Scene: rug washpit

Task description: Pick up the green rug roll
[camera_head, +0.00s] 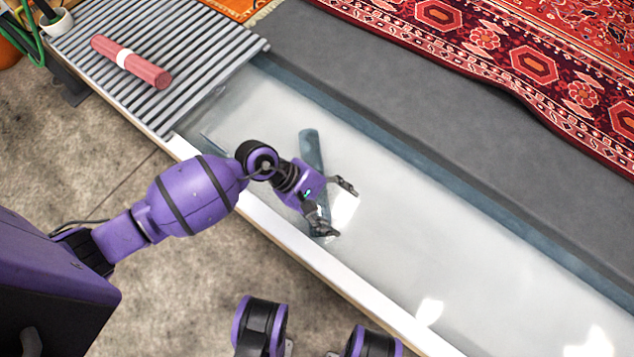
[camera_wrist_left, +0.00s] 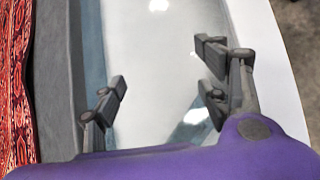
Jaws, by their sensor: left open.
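A blue-green roll (camera_head: 311,150) lies in the pale, shiny washpit (camera_head: 400,240); it is the only thing here that looks like the green rug roll. Its far end shows beyond my left gripper (camera_head: 337,208), and its middle is hidden behind the gripper and wrist. My left gripper is open above the pit, with its fingers spread over the roll's near part. I cannot tell whether they touch it. In the left wrist view the open fingers (camera_wrist_left: 163,82) have pale pit surface between them, and I see no roll clearly held.
A red roll with a white band (camera_head: 130,62) lies on a ribbed grate (camera_head: 190,50) at upper left. A pale rim (camera_head: 290,233) edges the pit. A patterned red rug (camera_head: 520,65) lies beyond the grey strip (camera_head: 400,90). The pit's right part is clear.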

